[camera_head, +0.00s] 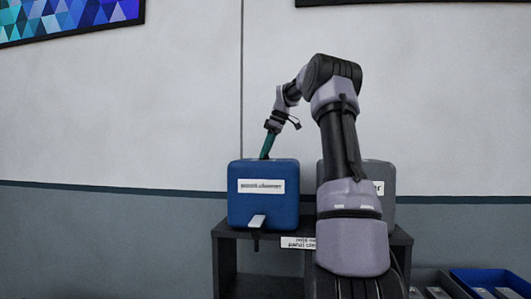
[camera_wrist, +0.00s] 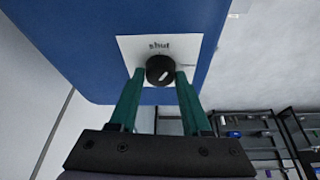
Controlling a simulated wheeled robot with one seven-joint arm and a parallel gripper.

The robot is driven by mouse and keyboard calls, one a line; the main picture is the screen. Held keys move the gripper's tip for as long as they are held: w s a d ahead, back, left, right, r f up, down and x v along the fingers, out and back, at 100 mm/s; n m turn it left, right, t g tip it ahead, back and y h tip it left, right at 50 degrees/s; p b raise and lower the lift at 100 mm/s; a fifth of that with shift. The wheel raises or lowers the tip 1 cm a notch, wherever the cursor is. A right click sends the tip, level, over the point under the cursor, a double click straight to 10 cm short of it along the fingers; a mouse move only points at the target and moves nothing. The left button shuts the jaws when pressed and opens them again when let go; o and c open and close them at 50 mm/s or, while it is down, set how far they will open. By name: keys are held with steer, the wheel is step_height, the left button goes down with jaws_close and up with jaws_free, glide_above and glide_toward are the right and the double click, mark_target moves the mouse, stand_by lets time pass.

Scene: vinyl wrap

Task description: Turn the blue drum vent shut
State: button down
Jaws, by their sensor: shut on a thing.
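The blue drum (camera_head: 263,209) stands on a dark shelf unit in the head view, with a white label on its front and a pale tap lever low down. In the wrist view the blue drum (camera_wrist: 95,45) fills the upper part. Its vent is a round black knob (camera_wrist: 159,69) with a white pointer line, on a white plate (camera_wrist: 196,45) marked "shut". The line slants, not lined up squarely with the mark. My gripper (camera_wrist: 160,76) has its green fingers on either side of the knob and is shut on it. In the head view my gripper (camera_head: 267,147) reaches the drum's top from above.
A grey drum (camera_head: 379,174) stands right of the blue one, partly hidden behind my arm. The dark shelf unit (camera_head: 226,234) bears both. Bins (camera_head: 487,279) sit low at the right.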

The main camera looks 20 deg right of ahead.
steer(key=n+g, duration=0.1)
steer(key=n, duration=0.2)
steer(key=n+g+y, duration=0.1)
steer(key=n, duration=0.1)
steer(key=shift+w+d+n, duration=0.1)
steer(key=shift+w+n, duration=0.05)
steer(key=shift+n, duration=0.25)
stand_by(0.4)
steer(key=shift+c, duration=1.8)
jaws_free()
steer(key=v, duration=0.6)
steer(key=shift+d+r, duration=0.25)
steer(key=shift+r, duration=0.4)
